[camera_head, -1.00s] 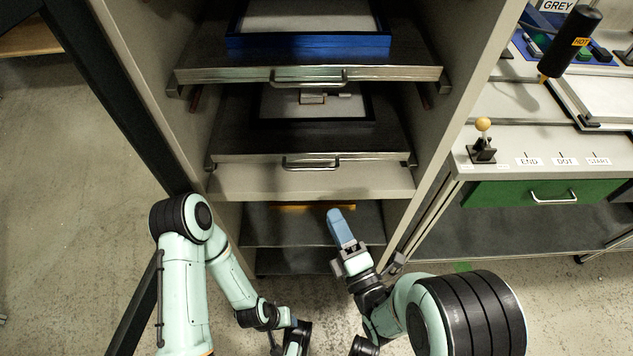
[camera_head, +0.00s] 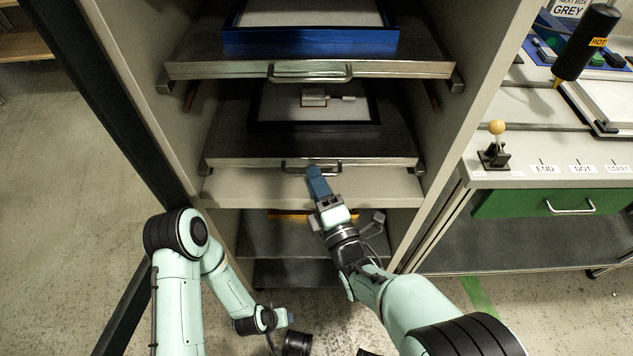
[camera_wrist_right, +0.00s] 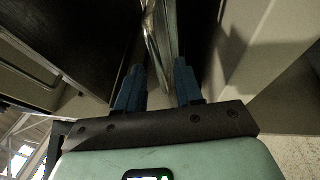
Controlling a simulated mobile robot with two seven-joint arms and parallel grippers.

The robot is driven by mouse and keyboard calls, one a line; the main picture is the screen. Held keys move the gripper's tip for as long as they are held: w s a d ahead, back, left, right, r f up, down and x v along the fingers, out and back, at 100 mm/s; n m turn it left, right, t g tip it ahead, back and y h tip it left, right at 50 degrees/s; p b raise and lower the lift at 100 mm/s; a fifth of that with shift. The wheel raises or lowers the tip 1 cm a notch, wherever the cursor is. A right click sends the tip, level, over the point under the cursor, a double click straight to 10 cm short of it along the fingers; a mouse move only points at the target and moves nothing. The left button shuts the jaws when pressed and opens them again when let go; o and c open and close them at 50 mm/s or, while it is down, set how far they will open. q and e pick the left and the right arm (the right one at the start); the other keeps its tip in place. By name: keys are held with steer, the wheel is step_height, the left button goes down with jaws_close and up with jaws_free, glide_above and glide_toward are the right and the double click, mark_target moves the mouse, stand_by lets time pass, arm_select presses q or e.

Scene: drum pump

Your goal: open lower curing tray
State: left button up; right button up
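The lower curing tray (camera_head: 230,149) is a dark shelf with a metal front strip, inside the cabinet below the upper tray. Its bar handle (camera_head: 288,169) is at the middle of the front. My right gripper (camera_head: 316,172) is at this handle, its blue fingers covering part of it. In the right wrist view the two fingers (camera_wrist_right: 159,88) stand apart, with a shiny metal edge running up beyond the gap between them. I cannot tell whether they touch the handle. My left gripper (camera_head: 285,319) is low, near the floor in front of the cabinet; its opening is unclear.
The upper tray (camera_head: 205,69) with its own handle (camera_head: 310,79) and a blue frame (camera_head: 310,42) is above. A dark frame with a small metal part (camera_head: 314,99) lies on the lower tray. Cabinet walls stand on both sides. A workbench with a green drawer (camera_head: 520,204) is at right.

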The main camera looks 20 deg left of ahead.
jaws_close()
stand_by(1.4)
